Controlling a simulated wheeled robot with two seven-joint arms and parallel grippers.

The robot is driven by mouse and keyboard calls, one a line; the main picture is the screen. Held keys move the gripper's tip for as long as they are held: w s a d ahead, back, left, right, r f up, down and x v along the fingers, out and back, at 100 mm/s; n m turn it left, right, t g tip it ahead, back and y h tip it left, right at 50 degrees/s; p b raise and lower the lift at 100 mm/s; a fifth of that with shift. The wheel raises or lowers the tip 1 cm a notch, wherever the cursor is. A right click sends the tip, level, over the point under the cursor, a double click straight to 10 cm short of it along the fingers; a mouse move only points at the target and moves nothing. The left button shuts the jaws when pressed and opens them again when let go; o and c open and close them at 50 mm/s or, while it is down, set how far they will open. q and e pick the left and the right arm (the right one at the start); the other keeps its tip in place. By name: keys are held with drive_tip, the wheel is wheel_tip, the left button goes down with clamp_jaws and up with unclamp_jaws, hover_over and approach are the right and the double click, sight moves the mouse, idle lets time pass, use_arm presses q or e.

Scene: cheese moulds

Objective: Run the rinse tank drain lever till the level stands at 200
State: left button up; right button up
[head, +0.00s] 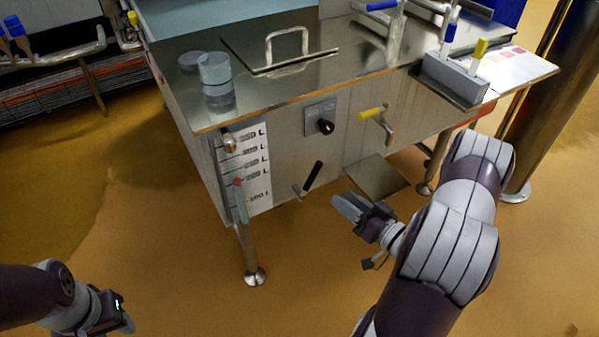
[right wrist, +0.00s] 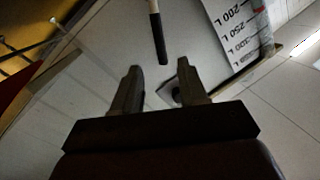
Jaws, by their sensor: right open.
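The rinse tank (head: 290,140) has a level scale (head: 257,172) at its front left, with printed litre marks and a small red marker (head: 237,181) beside a lower mark. In the right wrist view the scale (right wrist: 235,35) shows 250 L and 200 L; the liquid level itself I cannot make out. A black-handled lever (head: 313,176) sits low on the tank front, its grip tilted up to the right. A black grip (right wrist: 158,38) also shows beyond my fingertips in the wrist view. My right gripper (head: 346,207) is open and empty, right of and below that lever. My left gripper (head: 122,317) is far left; its jaws are unclear.
A yellow-handled lever (head: 372,113) and a black knob (head: 325,127) are on the same tank front. A lid (head: 280,52) with a handle and grey cylinders (head: 215,75) are on top. A grey holder (head: 452,78) stands at the right corner. The floor in front is clear.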

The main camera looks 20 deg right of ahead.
sight(313, 175)
drive_tip(key=b+x, duration=0.3)
drive_tip(key=x, duration=0.8)
drive_tip(key=shift+f, duration=0.1)
drive_tip(key=shift+w+a+b, duration=0.1)
drive_tip(key=shift+w+b, duration=0.25)
drive_tip(key=shift+w, duration=0.05)
clamp_jaws()
